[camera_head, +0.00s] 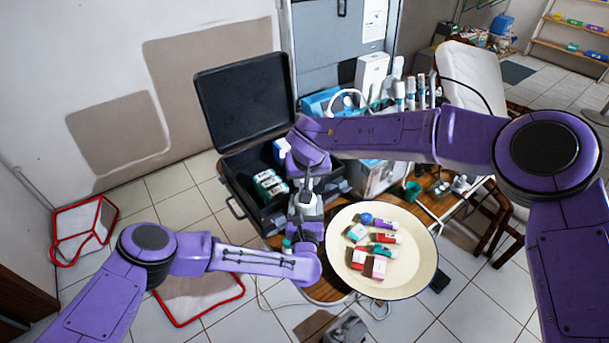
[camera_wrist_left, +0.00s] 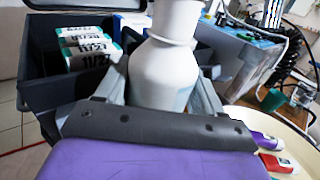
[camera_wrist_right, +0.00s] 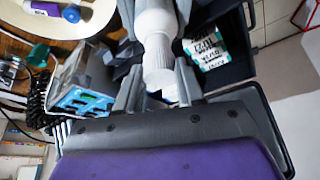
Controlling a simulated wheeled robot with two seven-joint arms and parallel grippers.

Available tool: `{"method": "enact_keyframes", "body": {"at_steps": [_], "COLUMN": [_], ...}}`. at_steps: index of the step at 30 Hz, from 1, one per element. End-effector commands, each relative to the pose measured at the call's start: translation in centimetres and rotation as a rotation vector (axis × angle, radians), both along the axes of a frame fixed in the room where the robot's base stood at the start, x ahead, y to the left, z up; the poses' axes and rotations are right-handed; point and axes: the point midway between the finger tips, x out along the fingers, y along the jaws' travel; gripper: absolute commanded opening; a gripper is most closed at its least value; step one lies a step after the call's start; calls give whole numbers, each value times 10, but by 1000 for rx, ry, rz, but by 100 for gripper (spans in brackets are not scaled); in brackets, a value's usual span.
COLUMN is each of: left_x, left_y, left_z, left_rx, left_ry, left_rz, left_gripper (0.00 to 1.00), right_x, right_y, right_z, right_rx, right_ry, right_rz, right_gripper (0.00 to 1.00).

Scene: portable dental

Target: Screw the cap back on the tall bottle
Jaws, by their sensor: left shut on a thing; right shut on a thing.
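The tall white bottle (camera_wrist_left: 162,75) stands roughly upright between the fingers of my left gripper (camera_wrist_left: 158,100), which is shut on its body. In the head view the bottle (camera_head: 309,200) is small and partly hidden by my left gripper (camera_head: 306,215) below and my right gripper (camera_head: 308,184) above. In the right wrist view, the bottle (camera_wrist_right: 155,25) runs down to a white cap (camera_wrist_right: 163,82) between the fingers of my right gripper (camera_wrist_right: 160,88), which is shut on it. The cap lines up with the bottle's top; I cannot tell how tightly it sits.
An open black case (camera_head: 243,196) with several labelled boxes (camera_head: 268,184) lies to the left. A cream round tray (camera_head: 410,278) with small tubes and boxes is close on the right. Behind stands a blue-and-white dental unit (camera_head: 318,102) with hand tools.

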Motion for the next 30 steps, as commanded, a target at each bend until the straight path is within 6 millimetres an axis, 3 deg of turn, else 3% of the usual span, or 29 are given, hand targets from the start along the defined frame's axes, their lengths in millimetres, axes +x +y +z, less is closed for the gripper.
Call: {"method": "enact_keyframes", "body": {"at_steps": [4,30], "left_x": [0,0], "left_y": [0,0], "left_z": [0,0], "left_rx": [0,0], "left_ry": [-1,-1], "left_rz": [0,0], "left_gripper": [13,13], "right_x": [0,0], "right_y": [0,0], "right_z": [-9,-16], "right_rx": [2,1], "right_ry": [1,0], "right_rz": [0,0], "right_gripper": [5,5]}}
